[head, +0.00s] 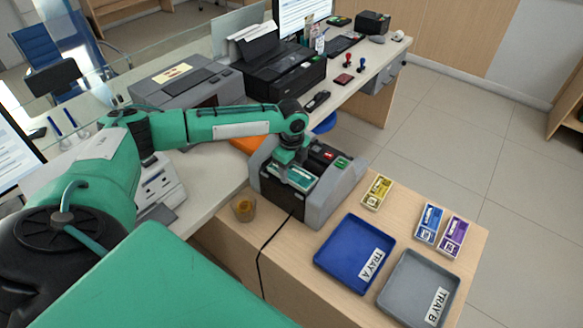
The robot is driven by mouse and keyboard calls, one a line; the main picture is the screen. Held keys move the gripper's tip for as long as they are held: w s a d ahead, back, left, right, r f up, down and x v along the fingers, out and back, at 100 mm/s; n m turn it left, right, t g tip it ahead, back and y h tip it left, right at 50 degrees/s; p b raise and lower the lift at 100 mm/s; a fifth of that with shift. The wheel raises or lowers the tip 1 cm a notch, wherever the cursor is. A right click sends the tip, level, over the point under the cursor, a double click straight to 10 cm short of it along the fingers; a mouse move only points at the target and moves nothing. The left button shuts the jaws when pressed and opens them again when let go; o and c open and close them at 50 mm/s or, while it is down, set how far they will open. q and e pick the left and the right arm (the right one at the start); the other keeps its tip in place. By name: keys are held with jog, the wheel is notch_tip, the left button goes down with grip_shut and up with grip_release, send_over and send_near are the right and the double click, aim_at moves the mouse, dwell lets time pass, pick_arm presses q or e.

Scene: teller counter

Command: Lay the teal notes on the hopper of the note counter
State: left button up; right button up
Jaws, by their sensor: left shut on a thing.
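The grey and black note counter (319,204) stands on the wooden counter, with red and green buttons on its top right. My left gripper (290,168) is above its hopper, pointing down, and is shut on the teal notes (300,178). The teal notes show a pale band and sit at the hopper opening. I cannot tell whether they touch the hopper. The gripper's wrist hides part of the hopper and notes. My right gripper is not in view.
A blue tray A (333,267) and a grey tray B (397,299) lie at the front right. Yellow notes (377,192), blue notes (430,223) and purple notes (453,237) lie behind them. A printer (283,77) stands behind.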

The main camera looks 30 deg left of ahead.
aim_at(292, 172)
pick_arm(q)
jog(key=o, duration=1)
jog(key=shift+f, duration=0.1)
jog(key=shift+r, duration=0.35)
notch_tip(292, 172, up, 12)
jog(key=shift+f+b, duration=0.2)
jog(key=shift+b, duration=0.9)
